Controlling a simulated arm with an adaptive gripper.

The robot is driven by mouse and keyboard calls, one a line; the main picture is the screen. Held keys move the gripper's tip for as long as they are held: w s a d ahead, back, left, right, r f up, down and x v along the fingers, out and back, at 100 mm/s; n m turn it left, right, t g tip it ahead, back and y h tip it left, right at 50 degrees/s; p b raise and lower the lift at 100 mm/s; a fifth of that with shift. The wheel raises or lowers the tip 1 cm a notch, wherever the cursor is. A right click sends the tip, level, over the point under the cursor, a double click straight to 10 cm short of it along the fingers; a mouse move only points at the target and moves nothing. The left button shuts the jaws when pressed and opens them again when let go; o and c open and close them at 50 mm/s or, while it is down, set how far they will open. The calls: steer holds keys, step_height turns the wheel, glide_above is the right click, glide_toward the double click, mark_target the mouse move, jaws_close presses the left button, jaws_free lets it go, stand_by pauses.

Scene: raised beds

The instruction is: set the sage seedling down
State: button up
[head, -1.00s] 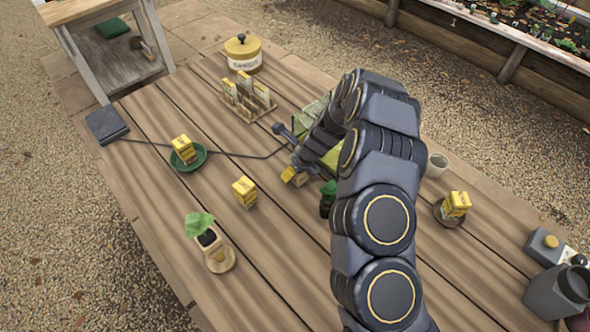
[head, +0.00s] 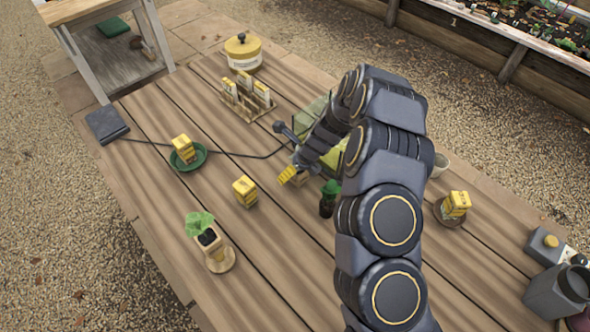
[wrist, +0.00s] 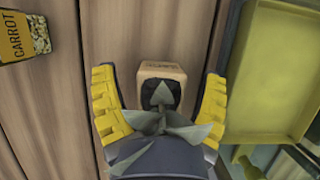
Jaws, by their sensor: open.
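The sage seedling is a tan square pot (wrist: 150,70) with dark soil and grey-green leaves (wrist: 165,132), standing on the wooden table in the wrist view. Its label is too small to read. My gripper (wrist: 160,80) is open, with one yellow-padded finger on each side of the pot and a gap visible at both sides. The leaves reach back over the gripper's dark body. In the head view my gripper (head: 290,174) is low over the middle of the table, and my arm and gripper hide most of the seedling.
A yellow-green tray (wrist: 265,75) lies close to the right.

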steer(key=s+d+r+n+g, duration=0.1)
steer(key=s+r+n, duration=0.35)
steer(key=r, duration=0.45)
steer(key=s+d+r+n, duration=0.25)
steer(key=s+r, duration=0.25)
steer(key=r, duration=0.4)
steer(key=s+d+r+n+g+h, duration=0.1)
steer(key=s+d+r+n, duration=0.1)
steer(key=s+n, duration=0.4)
steer(key=s+d+r+n+g+h, duration=0.1)
steer(key=s+d+r+n, duration=0.2)
steer(key=s, duration=0.9)
steer(key=s+d+r+n+g+h, duration=0.1)
steer(key=s+d+r+n+g, duration=0.1)
steer(key=s+r+n, duration=0.3)
steer(key=s+d+n, duration=0.1)
steer(key=s+n, duration=0.3)
steer(key=n, duration=0.2)
steer(key=shift+r, duration=0.3)
